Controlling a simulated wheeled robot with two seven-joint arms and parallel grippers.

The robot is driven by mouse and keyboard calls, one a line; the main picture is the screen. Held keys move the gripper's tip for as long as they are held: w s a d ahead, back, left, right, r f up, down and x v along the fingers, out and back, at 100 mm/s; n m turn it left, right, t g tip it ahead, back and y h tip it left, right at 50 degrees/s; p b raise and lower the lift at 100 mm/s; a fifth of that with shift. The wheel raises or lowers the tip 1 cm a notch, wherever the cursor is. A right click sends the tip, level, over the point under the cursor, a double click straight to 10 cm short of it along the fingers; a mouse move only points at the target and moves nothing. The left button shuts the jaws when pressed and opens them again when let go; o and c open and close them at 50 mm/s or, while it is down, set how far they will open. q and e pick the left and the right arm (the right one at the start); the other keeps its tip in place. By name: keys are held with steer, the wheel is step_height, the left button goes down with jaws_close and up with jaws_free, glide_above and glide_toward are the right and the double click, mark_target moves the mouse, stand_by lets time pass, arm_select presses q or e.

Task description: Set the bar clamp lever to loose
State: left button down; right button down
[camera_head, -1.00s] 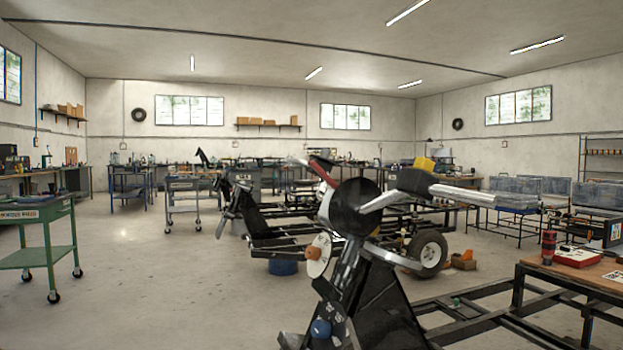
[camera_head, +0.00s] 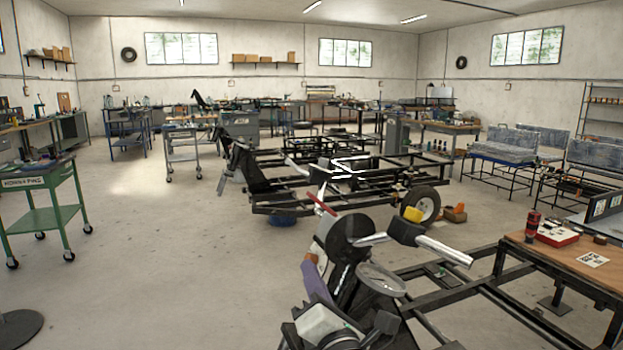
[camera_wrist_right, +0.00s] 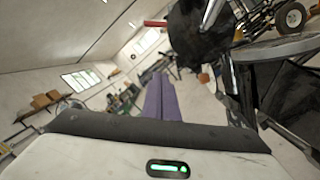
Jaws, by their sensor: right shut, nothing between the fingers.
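A dark stand carries a round black hub (camera_head: 352,232) with silver bars to either side. A slim red lever (camera_head: 321,203) sticks up and left from the hub; I cannot tell for sure that it is the bar clamp lever. The red piece also shows at the top of the right wrist view (camera_wrist_right: 155,22). My right gripper (camera_head: 308,266), with purple fingers, is just below and left of the hub, beside an orange knob (camera_head: 319,257). In the right wrist view its fingers (camera_wrist_right: 158,78) are shut together and empty, apart from the red piece. My left gripper is not in view.
A wheeled kart frame (camera_head: 300,200) stands behind. A green cart (camera_head: 48,200) is at left; the floor between is clear.

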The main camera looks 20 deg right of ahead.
mark_target(322, 205)
steer(key=r, duration=0.1)
steer(key=r+n, duration=0.1)
steer(key=shift+w+r+t, duration=0.25)
steer(key=shift+r+t, duration=0.05)
steer(key=shift+r, duration=0.05)
steer(key=shift+w, duration=0.1)
steer(key=w+d+r+p, duration=0.1)
steer(key=w+r, duration=0.1)
steer(key=w, duration=0.3)
steer(key=w+d+r+p, duration=0.1)
steer(key=w+d+r, duration=0.1)
steer(key=w+r, duration=0.1)
steer(key=shift+w+d, duration=0.3)
steer(key=shift+w, duration=0.6)
